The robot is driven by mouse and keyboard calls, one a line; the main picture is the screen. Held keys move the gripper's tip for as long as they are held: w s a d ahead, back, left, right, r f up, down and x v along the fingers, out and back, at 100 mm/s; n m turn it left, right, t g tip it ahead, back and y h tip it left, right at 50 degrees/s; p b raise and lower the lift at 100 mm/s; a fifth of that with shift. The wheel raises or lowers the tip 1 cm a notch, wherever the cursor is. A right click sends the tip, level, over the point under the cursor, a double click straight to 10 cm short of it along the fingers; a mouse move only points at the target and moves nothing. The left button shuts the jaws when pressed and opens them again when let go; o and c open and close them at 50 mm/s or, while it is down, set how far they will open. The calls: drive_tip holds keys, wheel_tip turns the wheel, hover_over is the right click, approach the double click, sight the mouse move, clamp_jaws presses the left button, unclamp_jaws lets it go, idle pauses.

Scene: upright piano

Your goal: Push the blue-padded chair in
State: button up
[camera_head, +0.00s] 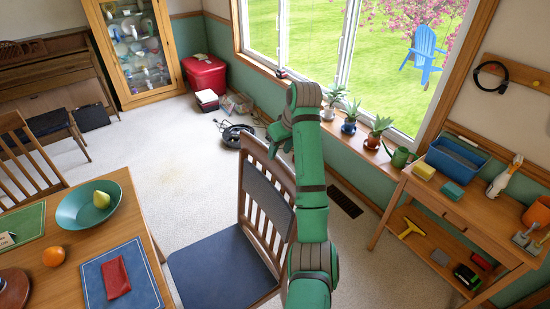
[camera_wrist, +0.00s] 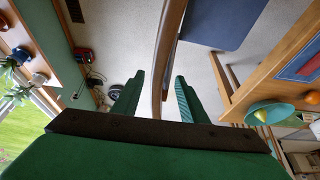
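The blue-padded chair (camera_head: 225,268) stands upright at the right side of the wooden table (camera_head: 150,262), its backrest away from the table. Its seat front is close to the table edge in the head view. The wrist view shows its blue seat (camera_wrist: 222,22) with carpet between seat and table (camera_wrist: 262,70). My gripper (camera_head: 279,138) is at the top of the chair's backrest. In the wrist view my gripper (camera_wrist: 159,78) has its green fingers apart, with the wooden backrest between them. Whether either finger touches the wood is unclear. My arm hides part of the backrest.
A blue placemat (camera_head: 125,285) with a red napkin and a teal bowl (camera_head: 75,210) lie on the table. A workbench (camera_head: 460,215) stands right. A black coiled item (camera_head: 232,136) lies on the floor behind. Another chair (camera_head: 25,150) is left.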

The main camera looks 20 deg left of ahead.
sight(273, 164)
drive_tip(key=shift+w+f, duration=0.3)
drive_tip(key=shift+w, duration=0.35)
drive_tip(key=x, duration=0.6)
drive_tip(key=s+x, duration=0.1)
drive_tip(key=x, duration=0.1)
drive_tip(key=shift+a+f, duration=0.4)
drive_tip(key=shift+f, duration=0.05)
drive_tip(key=shift+w+a+f, duration=0.1)
drive_tip(key=shift+w+f, duration=0.15)
drive_tip(key=shift+f, duration=0.25)
clamp_jaws()
